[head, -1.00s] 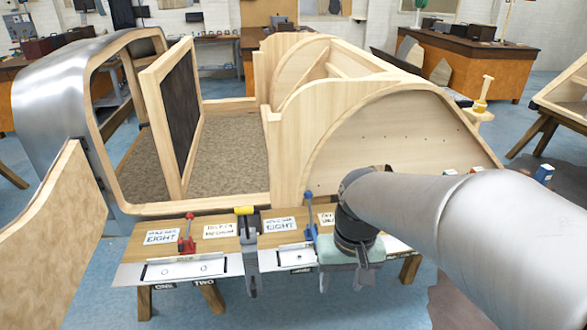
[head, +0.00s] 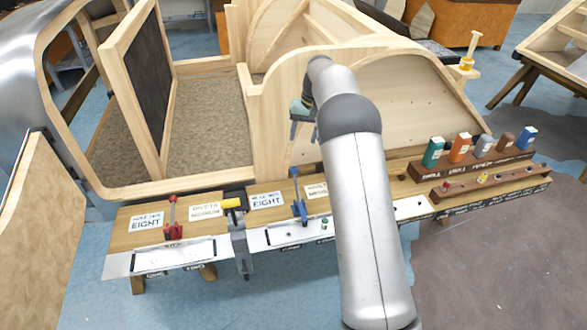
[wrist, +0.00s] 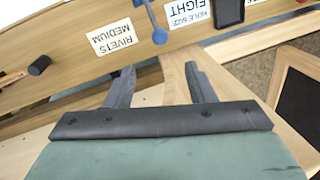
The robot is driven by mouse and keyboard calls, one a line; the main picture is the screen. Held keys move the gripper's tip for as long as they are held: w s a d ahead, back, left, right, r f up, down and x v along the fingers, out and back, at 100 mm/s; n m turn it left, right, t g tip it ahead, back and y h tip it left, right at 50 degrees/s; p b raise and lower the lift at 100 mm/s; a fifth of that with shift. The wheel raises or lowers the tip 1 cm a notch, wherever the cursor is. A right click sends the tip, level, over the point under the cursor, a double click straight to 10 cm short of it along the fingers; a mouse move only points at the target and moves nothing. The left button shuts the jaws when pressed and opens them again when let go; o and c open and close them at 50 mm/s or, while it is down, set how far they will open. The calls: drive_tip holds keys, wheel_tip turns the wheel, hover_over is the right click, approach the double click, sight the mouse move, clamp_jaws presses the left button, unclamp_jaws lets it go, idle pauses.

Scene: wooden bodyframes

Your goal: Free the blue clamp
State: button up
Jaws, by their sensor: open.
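The blue clamp (head: 299,205) stands on the front edge of the wooden bench, its handle upright, over a light metal strip. In the wrist view part of its blue handle (wrist: 154,22), ending in a round knob, shows at the top edge. My gripper (head: 303,137) is open and empty, raised above and behind the clamp, in front of the wooden bodyframe. In the wrist view its two fingers (wrist: 160,74) are spread, apart from the handle. The clamp's lower part is cut off there.
A red clamp (head: 172,220) and a yellow-handled clamp (head: 231,204) stand left along the bench (head: 125,240). A wooden rack (head: 470,160) with several coloured boxes stands right. The bodyframe (head: 262,130) rises close behind the bench.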

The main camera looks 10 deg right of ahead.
sight(294, 171)
drive_tip(key=a+f+p, duration=0.1)
drive_tip(key=f, duration=0.4)
drive_tip(key=a+f+p, duration=0.1)
drive_tip(key=f, duration=0.4)
drive_tip(key=a+f+p, duration=0.1)
drive_tip(key=f, duration=0.4)
drive_tip(key=shift+w+f, duration=0.15)
drive_tip(key=shift+w, duration=0.05)
clamp_jaws()
drive_tip(key=shift+d+f, duration=0.1)
